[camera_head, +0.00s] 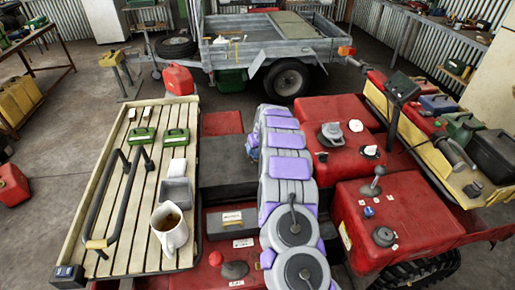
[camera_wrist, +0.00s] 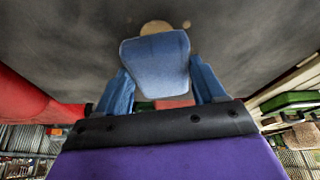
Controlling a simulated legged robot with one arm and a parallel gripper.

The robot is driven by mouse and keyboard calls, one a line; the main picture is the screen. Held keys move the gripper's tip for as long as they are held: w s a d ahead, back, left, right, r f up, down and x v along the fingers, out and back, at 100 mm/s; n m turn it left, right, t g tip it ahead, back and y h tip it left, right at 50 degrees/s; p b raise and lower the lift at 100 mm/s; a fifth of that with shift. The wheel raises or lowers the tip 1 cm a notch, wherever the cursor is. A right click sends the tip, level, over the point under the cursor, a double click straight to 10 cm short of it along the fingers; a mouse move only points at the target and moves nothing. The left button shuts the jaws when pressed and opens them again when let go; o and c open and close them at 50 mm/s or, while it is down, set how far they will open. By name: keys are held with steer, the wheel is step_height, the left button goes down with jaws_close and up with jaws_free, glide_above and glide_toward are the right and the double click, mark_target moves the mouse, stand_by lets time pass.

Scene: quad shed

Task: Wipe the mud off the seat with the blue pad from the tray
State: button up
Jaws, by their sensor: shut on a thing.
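In the wrist view my gripper (camera_wrist: 160,85) is shut on the blue pad (camera_wrist: 155,62), with a blue finger on each side of it. Behind the pad is the dark grey surface of the seat (camera_wrist: 75,45). A tan mud patch (camera_wrist: 155,27) with a small spot beside it shows just past the pad's edge. I cannot tell whether the pad touches the seat. In the head view the black seat (camera_head: 228,175) lies left of my arm, which hides part of it.
The slatted wooden rack (camera_head: 112,215) at left holds a mug (camera_head: 170,228), green boxes (camera_head: 176,137) and a black bar handle (camera_head: 120,190). Red bodywork (camera_head: 325,125) lies right of my arm. A trailer (camera_head: 270,45) stands behind on open floor.

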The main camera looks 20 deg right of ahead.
mark_target(258, 159)
steer(key=shift+a, duration=0.15)
steer(key=shift+a, duration=0.2)
steer(key=shift+d+f, duration=0.25)
steer(key=shift+f, duration=0.1)
steer(key=shift+a+f+b, duration=0.1)
steer(key=shift+f+b, duration=0.2)
steer(key=shift+f, duration=0.2)
stand_by(0.3)
steer(key=shift+s+a+p, duration=0.2)
steer(key=shift+s, duration=0.75)
steer(key=shift+s+a+p, duration=0.2)
steer(key=shift+s, duration=0.75)
steer(key=shift+f, duration=0.15)
steer(key=shift+w+d+f+b, duration=0.15)
steer(key=shift+w+b, duration=0.2)
steer(key=shift+w, duration=0.5)
steer(key=shift+w+d+f+b, duration=0.15)
steer(key=shift+w+b, duration=0.15)
steer(key=shift+w, duration=0.55)
steer(key=shift+r, duration=0.1)
